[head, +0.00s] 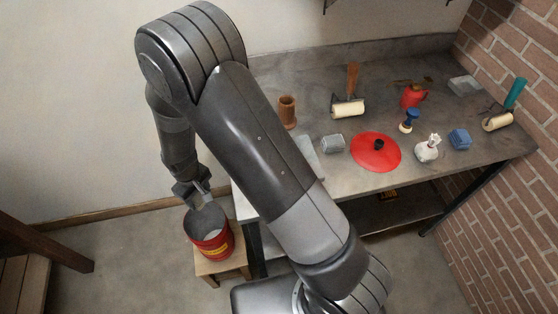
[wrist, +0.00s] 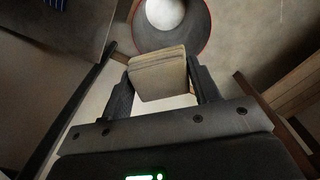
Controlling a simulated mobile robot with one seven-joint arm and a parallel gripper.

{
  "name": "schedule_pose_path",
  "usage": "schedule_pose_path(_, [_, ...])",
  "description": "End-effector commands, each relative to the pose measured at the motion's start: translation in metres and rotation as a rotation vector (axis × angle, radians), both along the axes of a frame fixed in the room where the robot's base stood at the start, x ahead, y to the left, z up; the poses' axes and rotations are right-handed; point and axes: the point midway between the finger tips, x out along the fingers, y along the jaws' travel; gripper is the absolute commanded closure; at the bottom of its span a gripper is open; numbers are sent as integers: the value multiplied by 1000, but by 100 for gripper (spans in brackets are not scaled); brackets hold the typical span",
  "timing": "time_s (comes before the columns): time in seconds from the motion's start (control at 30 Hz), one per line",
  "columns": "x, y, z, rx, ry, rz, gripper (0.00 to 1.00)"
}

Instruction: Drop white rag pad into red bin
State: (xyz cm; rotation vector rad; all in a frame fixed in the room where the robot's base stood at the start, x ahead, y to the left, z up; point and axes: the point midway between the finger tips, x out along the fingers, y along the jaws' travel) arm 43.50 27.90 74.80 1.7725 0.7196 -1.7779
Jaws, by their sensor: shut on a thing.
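My gripper (head: 202,198) is shut on the white rag pad (wrist: 157,76), which looks beige and layered between the two fingers in the wrist view. In the head view the gripper hangs just above the mouth of the red bin (head: 217,248), and the pad is hard to make out there. The bin is a round red bucket with a yellow label. In the wrist view the bin's round mouth (wrist: 198,35) shows just beyond the pad, with a pale round patch inside. The fingers (wrist: 162,88) press the pad from both sides.
The bin stands on a small wooden stool (head: 222,268) beside the workbench (head: 325,78). The bench holds a red disc (head: 365,153), rollers, a red bottle (head: 414,96), a brown cup (head: 288,111) and a blue pad (head: 460,139). A brick wall bounds the right.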

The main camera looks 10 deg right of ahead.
Motion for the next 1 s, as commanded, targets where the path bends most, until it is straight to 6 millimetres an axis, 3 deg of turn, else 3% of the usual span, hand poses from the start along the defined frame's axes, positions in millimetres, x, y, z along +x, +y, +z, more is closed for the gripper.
schedule_pose_path(0.2, [-16,-1,-21,-6,-3,22,66])
schedule_pose_path(0.63, [-15,-1,-66,-5,-4,21,66])
schedule_pose_path(1.0, [-15,-1,-77,-5,-5,21,66])
